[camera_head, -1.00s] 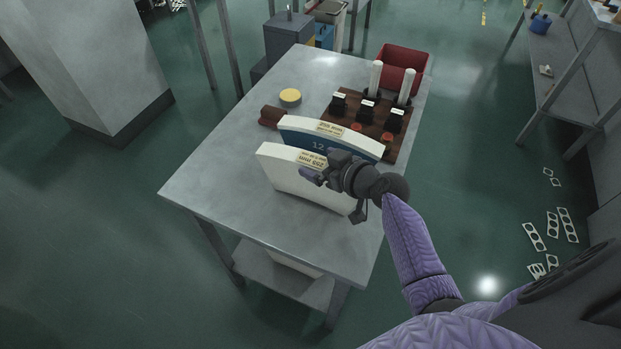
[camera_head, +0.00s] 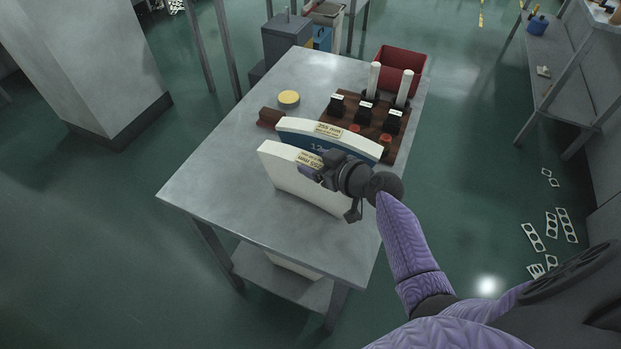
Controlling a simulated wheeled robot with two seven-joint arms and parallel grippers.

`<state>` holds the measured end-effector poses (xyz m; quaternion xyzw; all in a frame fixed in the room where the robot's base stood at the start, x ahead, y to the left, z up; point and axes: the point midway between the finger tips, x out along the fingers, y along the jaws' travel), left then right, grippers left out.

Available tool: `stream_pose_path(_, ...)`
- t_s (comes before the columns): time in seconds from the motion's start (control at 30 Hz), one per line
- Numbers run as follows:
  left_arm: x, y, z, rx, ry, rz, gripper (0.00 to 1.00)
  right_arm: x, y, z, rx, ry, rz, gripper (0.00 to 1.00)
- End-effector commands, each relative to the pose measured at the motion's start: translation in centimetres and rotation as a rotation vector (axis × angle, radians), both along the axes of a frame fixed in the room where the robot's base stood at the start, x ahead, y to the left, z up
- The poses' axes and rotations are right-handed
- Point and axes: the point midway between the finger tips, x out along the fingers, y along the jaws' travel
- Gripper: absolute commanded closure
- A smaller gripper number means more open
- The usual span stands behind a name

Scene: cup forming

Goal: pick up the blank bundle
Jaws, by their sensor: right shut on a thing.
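Two curved bundles of blanks stand upright one behind the other on the metal table (camera_head: 215,165). The nearer blank bundle (camera_head: 290,180) is plain white with a tan label on its top edge. The farther bundle (camera_head: 300,139) has a blue printed face and a similar label. My right gripper (camera_head: 318,173) is shut on the top edge of the nearer white bundle, toward its right side. The gripper hides part of that edge and of the blue bundle's face. My left gripper is not in view.
Behind the bundles lies a brown board (camera_head: 350,110) with black blocks and two white rods. A yellow disc (camera_head: 289,98), a dark red roll (camera_head: 269,117) and a red bin (camera_head: 401,68) are also there. The table's left and front areas are clear.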

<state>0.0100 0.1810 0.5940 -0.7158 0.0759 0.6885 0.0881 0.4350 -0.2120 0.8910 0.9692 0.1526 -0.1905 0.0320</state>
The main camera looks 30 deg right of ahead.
Motion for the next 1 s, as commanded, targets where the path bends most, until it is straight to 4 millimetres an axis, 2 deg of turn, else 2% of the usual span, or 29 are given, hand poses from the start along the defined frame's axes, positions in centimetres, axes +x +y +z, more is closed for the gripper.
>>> stream_pose_path(0.27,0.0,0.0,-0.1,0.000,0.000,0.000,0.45,-0.1,0.1,-0.4,0.005,0.009,0.000,1.00)
stream_pose_path(0.37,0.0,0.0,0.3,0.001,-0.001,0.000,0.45,-0.2,0.1,0.2,0.004,0.010,0.001,1.00)
stream_pose_path(0.7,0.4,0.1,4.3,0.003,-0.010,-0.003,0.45,-0.1,0.0,8.3,0.000,0.000,0.001,1.00)
stream_pose_path(0.8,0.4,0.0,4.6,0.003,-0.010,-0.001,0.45,0.0,0.0,9.6,0.002,0.001,0.001,1.00)
stream_pose_path(1.0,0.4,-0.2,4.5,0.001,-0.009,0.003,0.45,-0.4,0.4,10.7,0.002,-0.001,0.027,1.00)
